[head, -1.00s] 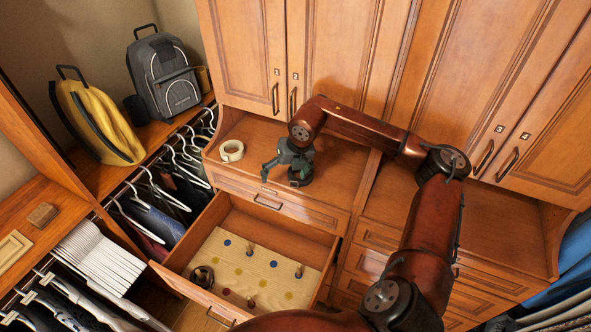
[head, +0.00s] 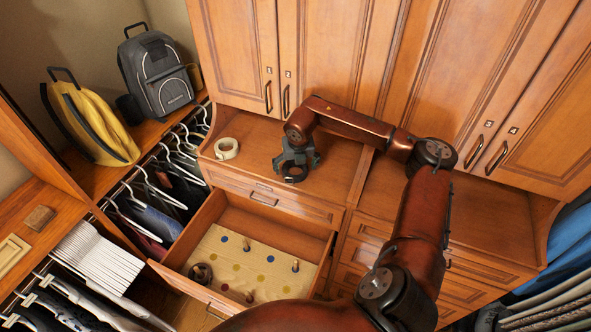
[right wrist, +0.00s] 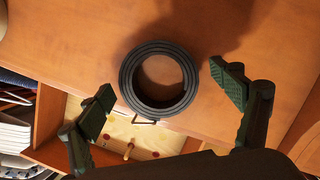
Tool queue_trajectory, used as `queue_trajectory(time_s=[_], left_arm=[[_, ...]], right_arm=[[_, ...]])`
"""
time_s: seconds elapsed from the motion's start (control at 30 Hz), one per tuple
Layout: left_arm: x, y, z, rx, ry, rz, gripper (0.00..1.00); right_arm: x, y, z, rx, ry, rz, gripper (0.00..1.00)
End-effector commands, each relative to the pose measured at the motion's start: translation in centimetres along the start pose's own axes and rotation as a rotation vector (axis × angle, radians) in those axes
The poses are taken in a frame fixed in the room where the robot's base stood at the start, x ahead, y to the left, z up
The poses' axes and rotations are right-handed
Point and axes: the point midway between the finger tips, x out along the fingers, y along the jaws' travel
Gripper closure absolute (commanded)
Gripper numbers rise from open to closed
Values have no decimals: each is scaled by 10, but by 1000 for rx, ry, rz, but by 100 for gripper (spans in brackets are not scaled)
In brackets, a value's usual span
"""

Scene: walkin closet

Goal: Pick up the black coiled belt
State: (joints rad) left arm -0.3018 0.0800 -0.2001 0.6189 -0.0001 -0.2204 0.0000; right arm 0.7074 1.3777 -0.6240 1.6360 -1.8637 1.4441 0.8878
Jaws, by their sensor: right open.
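The black coiled belt (right wrist: 158,77) lies on the wooden counter above the open drawer, its round opening facing up in the right wrist view. In the head view it shows as a dark ring (head: 294,178), partly covered by my right gripper. My right gripper (head: 296,163) is over the belt, pointing down. In the right wrist view its fingers (right wrist: 165,98) are spread wide, one on each side of the coil, with gaps between them and the belt. It is empty. My left gripper is not in view.
A cream coil (head: 226,148) lies on the counter left of the gripper. Below, an open drawer (head: 215,207) holds a pegged board (head: 225,250) and another dark coil (head: 200,273). Cabinet doors (head: 335,50) rise behind. Hanging clothes and two bags are at left.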

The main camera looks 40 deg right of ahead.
Motion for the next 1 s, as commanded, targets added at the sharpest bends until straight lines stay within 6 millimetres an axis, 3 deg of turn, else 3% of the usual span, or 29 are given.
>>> queue_trajectory(time_s=[0.13, 0.83, 1.0], left_arm=[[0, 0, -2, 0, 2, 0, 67], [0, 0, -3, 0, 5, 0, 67], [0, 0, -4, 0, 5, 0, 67]], right_arm=[[0, 0, 0, -1, 0, 0, 15], [-1, 0, 0, -1, 0, 0, 64], [-1, 0, 0, -1, -1, 1, 64]])
